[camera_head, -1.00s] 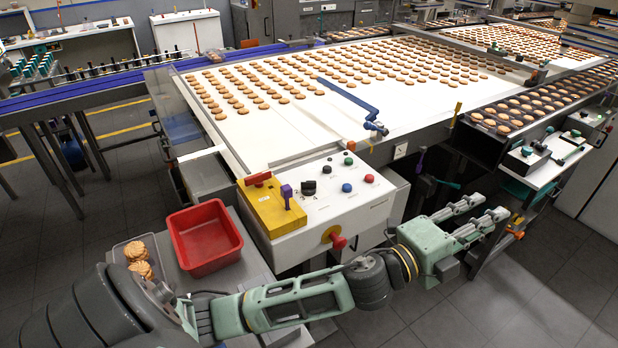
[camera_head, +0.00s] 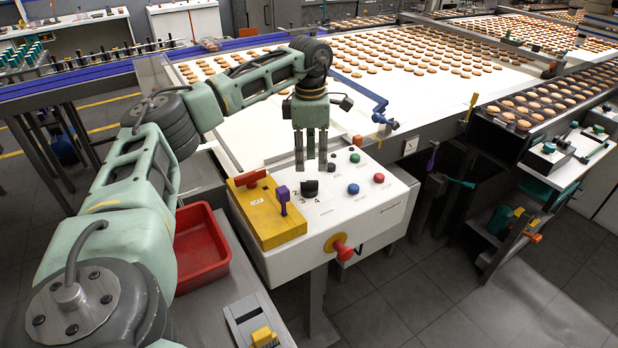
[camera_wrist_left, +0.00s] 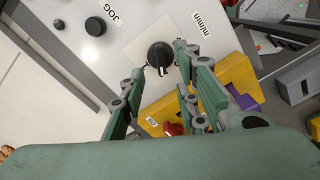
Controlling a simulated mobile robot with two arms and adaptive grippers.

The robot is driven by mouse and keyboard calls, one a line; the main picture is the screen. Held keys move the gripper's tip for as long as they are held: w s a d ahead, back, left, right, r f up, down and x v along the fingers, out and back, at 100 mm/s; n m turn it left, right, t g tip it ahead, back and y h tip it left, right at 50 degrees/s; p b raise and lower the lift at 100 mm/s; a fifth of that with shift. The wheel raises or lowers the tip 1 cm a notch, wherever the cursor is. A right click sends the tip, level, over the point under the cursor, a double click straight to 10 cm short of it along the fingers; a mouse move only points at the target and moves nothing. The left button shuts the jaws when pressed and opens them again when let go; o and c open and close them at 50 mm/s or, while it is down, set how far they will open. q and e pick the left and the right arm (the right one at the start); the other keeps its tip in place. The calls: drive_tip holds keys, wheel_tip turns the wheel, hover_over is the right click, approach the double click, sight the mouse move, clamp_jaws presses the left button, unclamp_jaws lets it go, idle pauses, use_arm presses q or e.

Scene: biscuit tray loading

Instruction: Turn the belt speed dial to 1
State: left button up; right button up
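The belt speed dial (camera_head: 311,188) is a black knob on the white control box (camera_head: 350,220), with numbers such as 2, 3 and 4 around it. In the left wrist view the dial (camera_wrist_left: 160,56) stands on a pale square plate near "m/min" lettering. I cannot tell which number it points to. My left gripper (camera_head: 311,166) points down just above the dial. Its fingers (camera_wrist_left: 162,62) are apart and empty, with the dial showing between and beyond the tips; they appear clear of it. My right gripper is not in view.
A yellow block with a red handle (camera_head: 258,178) and a purple lever (camera_head: 282,198) sits left of the dial. Black, blue (camera_head: 353,188), red and green buttons lie to the right. A red stop knob (camera_head: 343,250) sticks out in front. A red bin (camera_head: 200,255) stands at left.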

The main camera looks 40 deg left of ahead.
sight(309, 181)
use_arm(q)
drive_tip(key=shift+s+a+f, duration=0.15)
drive_tip(key=shift+s+a, duration=0.05)
drive_tip(key=shift+a, duration=0.1)
wheel_tip(309, 181, down, 7)
drive_tip(key=shift+d+f+p, duration=0.1)
drive_tip(key=shift+d+p, duration=0.05)
drive_tip(key=shift+p, duration=0.7)
clamp_jaws()
